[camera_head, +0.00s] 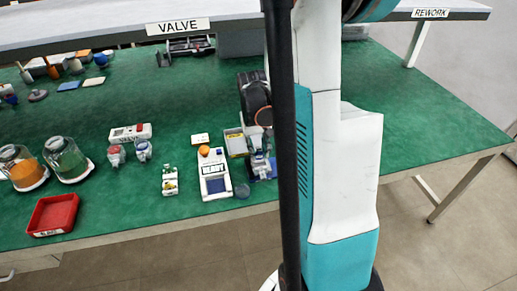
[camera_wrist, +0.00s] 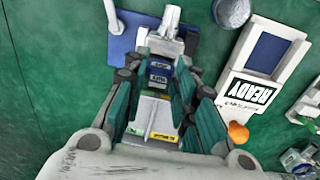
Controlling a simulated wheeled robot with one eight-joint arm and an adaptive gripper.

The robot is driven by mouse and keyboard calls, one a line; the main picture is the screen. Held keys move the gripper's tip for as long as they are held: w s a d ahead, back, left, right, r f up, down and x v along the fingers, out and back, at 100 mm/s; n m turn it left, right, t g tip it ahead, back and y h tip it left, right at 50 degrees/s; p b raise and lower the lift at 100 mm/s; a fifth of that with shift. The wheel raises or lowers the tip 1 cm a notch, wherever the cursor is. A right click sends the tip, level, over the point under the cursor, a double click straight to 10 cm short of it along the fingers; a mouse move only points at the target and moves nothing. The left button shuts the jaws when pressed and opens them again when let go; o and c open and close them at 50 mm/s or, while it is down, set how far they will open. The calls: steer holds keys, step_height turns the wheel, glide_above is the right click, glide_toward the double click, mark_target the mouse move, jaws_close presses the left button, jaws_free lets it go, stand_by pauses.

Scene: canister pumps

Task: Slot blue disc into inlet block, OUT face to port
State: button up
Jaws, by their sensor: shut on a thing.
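My gripper (camera_wrist: 158,84) is shut, its dark fingers closing on a small blue piece with pale lettering (camera_wrist: 158,69), which I take as the blue disc. Its round outline is hidden between the fingers, and I cannot read which face is turned where. Just beyond the fingertips is a pale grey block (camera_wrist: 168,22), likely the inlet block, over a blue pad (camera_wrist: 124,42). I cannot tell whether the held piece touches it. In the head view my gripper (camera_head: 258,142) is over the same spot, partly covering the block (camera_head: 261,167).
A white READY device (camera_head: 214,173) with an orange knob stands left of the block. A grey round piece (camera_head: 242,191) lies beside it. Jars and a red tray (camera_head: 53,214) are further left. The table's right side is clear.

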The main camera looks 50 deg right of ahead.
mark_target(259, 152)
stand_by(0.4)
jaws_close()
steer(key=shift+n+t, duration=0.3)
steer(key=shift+n, duration=1.1)
steer(key=shift+s+d+b, duration=0.1)
steer(key=shift+s+b, duration=0.05)
steer(key=shift+b, duration=0.15)
steer(key=shift+f+b, duration=1.35)
steer(key=shift+f, duration=0.3)
steer(key=o, duration=0.6)
jaws_free()
steer(key=shift+r, duration=0.15)
step_height(259, 152, up, 12)
steer(key=shift+s+f, duration=0.1)
steer(key=shift+s, duration=0.05)
